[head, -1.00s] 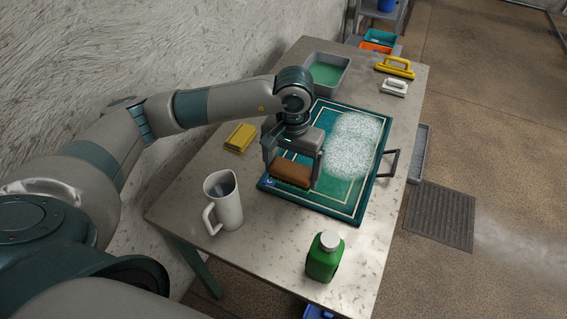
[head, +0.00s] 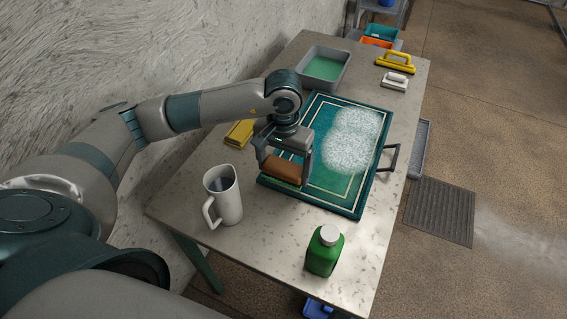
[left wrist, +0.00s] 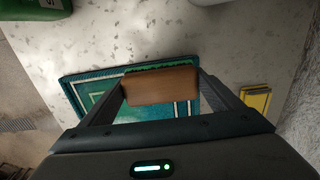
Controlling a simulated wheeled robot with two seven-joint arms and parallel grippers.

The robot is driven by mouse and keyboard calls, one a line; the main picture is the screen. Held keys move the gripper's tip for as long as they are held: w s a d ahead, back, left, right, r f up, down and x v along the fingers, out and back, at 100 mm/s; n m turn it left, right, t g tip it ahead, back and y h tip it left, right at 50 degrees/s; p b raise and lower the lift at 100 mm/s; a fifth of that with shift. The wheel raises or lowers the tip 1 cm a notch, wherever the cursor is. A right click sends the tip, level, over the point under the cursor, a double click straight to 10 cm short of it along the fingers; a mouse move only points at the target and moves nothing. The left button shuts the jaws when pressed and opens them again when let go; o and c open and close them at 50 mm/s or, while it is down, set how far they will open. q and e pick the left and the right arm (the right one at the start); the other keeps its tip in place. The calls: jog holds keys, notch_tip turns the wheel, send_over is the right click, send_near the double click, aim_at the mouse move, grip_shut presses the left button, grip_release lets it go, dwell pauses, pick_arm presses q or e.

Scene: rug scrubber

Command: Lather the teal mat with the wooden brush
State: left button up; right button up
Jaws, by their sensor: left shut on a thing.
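The teal mat (head: 331,191) lies on the table with a pale border line, and white lather (head: 352,138) covers much of its middle and far part. My left gripper (head: 285,170) is shut on the wooden brush (head: 283,168), above the mat's near left corner. The brush is a brown block with green bristles facing down. In the left wrist view the brush (left wrist: 162,86) sits between the fingers, with the mat (left wrist: 90,92) behind it. Whether the bristles touch the mat I cannot tell. My right gripper is not in view.
A white pitcher (head: 224,196) and a green bottle (head: 324,251) stand near the mat's front. A yellow sponge (head: 240,132) lies to its left. A tray of green liquid (head: 325,68) is behind. Yellow (head: 396,62) and white (head: 395,82) handled tools lie at the back right.

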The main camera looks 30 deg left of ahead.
pick_arm(q)
jog(key=shift+f, duration=1.2)
jog(key=shift+f+b, duration=0.15)
jog(key=shift+b, duration=0.2)
jog(key=shift+f+b, duration=0.2)
jog(key=shift+b, duration=0.15)
